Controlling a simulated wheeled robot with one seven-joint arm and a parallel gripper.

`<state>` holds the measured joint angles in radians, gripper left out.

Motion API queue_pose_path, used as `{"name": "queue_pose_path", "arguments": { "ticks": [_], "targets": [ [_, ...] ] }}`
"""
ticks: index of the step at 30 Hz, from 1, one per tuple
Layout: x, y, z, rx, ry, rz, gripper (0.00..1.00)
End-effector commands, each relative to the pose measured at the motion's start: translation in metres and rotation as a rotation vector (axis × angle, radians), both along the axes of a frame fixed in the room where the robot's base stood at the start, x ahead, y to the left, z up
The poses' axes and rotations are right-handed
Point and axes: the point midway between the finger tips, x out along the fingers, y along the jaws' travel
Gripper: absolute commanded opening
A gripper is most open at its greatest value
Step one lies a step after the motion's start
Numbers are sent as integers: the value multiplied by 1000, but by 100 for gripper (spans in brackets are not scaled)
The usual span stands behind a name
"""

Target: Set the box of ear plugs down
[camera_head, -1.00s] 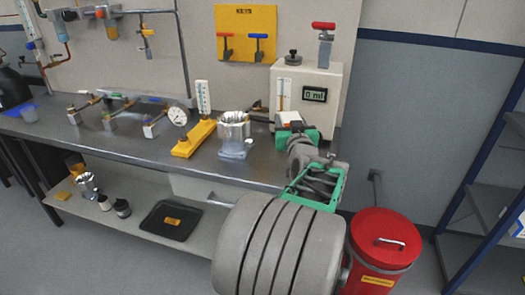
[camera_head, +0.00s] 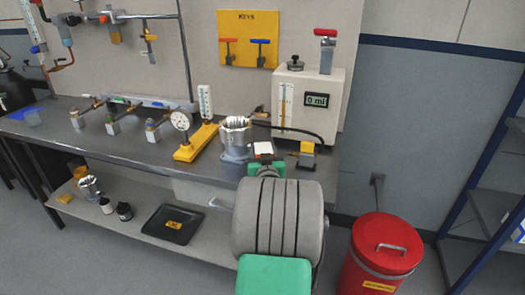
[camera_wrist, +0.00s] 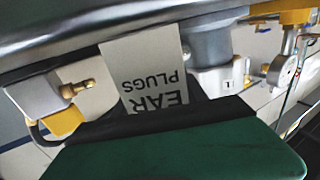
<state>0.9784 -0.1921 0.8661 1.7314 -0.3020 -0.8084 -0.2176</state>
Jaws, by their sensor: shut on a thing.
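The box of ear plugs (camera_head: 263,148) is small and pale, near the front edge of the metal bench (camera_head: 215,172) in the head view. In the wrist view the box (camera_wrist: 145,62) shows its "EAR PLUGS" label upside down. My gripper (camera_head: 265,162) is shut on the box. In the wrist view the dark edge of my gripper (camera_wrist: 165,122) covers the box's near end. I cannot tell whether the box touches the bench top.
A grey pot with a silver top (camera_head: 236,138) stands just left of the box. A yellow-topped block (camera_head: 307,155) is to its right, and the white display unit (camera_head: 308,100) is behind. A yellow gauge stand (camera_head: 190,150) is farther left. A red bin (camera_head: 380,255) stands on the floor.

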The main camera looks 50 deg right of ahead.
Motion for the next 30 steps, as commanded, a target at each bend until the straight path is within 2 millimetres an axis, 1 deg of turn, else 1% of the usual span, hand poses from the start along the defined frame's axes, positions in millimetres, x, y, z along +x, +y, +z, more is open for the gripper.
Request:
{"name": "queue_pose_path", "arguments": {
  "ticks": [1,2,9,10,16,19,20,23,30],
  "targets": [
    [0,0,-3,-1,-1,0,7],
    [0,0,-3,0,0,0,51],
    [0,0,-1,0,0,0,70],
    [0,0,-1,0,0,0,72],
    [0,0,-1,0,0,0,72],
    [0,0,4,0,0,0,72],
    [-3,2,2,0,0,0,72],
    [-17,15,1,-1,-1,-1,72],
    [-63,58,2,-2,-2,-4,72]
  ]
}}
